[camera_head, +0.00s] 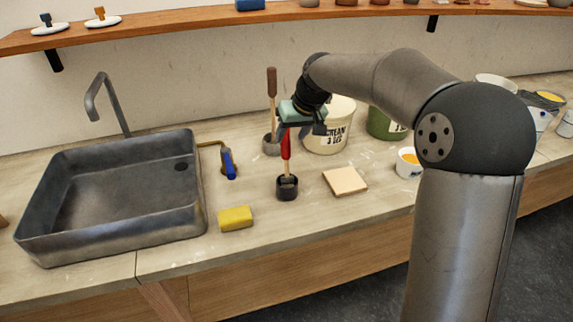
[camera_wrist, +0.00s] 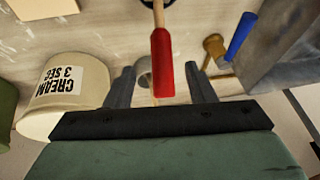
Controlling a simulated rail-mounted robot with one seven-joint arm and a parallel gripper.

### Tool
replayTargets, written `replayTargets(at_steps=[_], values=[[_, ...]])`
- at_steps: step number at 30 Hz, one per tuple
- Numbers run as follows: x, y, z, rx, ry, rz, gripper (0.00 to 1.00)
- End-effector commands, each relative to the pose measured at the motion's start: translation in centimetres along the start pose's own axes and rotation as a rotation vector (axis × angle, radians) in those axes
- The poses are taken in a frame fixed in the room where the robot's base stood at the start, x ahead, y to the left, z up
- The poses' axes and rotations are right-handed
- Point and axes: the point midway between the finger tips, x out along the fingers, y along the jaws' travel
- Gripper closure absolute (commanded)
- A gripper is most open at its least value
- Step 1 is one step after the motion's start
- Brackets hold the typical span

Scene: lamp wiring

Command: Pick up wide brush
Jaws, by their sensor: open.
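A brush with a red handle (camera_head: 286,147) stands upright in a small dark cup (camera_head: 287,188) on the counter; its bristles are hidden in the cup. My gripper (camera_head: 292,130) is over this cup at the top of the red handle. In the wrist view, the red handle (camera_wrist: 162,62) lies between the two open fingers (camera_wrist: 160,78), with a gap on each side. A second brush with a brown handle (camera_head: 271,82) stands in a grey cup (camera_head: 271,147) behind. I cannot tell from the hidden bristles which brush is wide.
A cream bucket (camera_head: 327,141) and a green bucket (camera_head: 384,124) stand behind and right of my gripper. A tan block (camera_head: 345,181), a yellow sponge (camera_head: 235,218) and a blue-handled roller (camera_head: 229,163) lie around the cup. A metal sink (camera_head: 110,205) is at left.

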Motion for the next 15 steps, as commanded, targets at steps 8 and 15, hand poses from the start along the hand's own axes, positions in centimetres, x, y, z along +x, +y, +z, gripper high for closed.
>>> replayTargets(at_steps=[8,15], values=[[2.3,-0.2,0.1,-0.001,-0.003,-0.001,0.50],[5.5,-0.3,0.1,-0.001,-0.001,0.000,0.50]])
